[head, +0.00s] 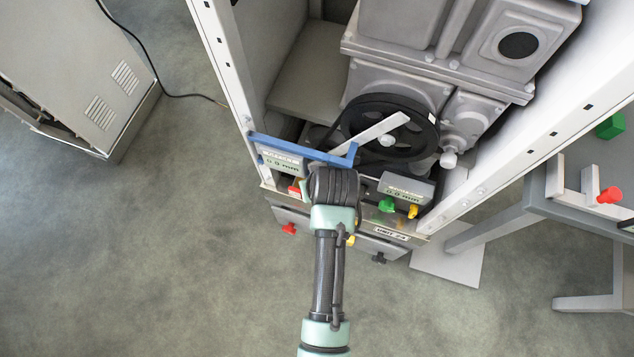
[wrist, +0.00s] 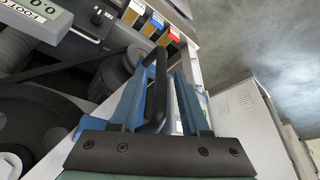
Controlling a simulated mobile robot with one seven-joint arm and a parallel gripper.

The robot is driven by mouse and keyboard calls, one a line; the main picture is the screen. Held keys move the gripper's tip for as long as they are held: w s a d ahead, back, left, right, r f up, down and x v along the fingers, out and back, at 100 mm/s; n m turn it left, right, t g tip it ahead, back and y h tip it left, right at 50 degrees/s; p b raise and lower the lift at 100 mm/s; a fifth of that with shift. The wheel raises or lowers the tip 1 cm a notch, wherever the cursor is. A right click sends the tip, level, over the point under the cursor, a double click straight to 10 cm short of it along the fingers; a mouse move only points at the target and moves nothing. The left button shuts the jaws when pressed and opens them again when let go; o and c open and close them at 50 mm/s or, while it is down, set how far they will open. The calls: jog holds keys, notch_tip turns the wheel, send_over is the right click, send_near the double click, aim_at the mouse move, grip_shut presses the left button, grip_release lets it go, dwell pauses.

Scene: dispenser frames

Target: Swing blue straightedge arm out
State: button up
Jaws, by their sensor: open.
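The blue straightedge arm (head: 298,148) runs across the front of the cabinet in the head view. Its left end is by the left post, and its right end turns up beside the black wheel. My gripper (wrist: 160,75) is open. In the head view my wrist hides its fingers, just below the right part of the blue arm. In the wrist view, blue surfaces stand on both sides of a dark looped bar (wrist: 156,80). I cannot clearly tell the blue arm from my fingers there, nor whether they touch it.
Behind is a black wheel (head: 420,130) with a pale bar (head: 372,132) across it. Two display boxes (head: 405,188) and coloured knobs line the cabinet's front. White posts (head: 228,75) bound it. A grey table (head: 590,215) stands right.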

jog(key=shift+w+f, duration=0.15)
jog(key=shift+f, duration=0.2)
jog(key=shift+c, duration=0.2)
grip_shut()
dwell(1.1)
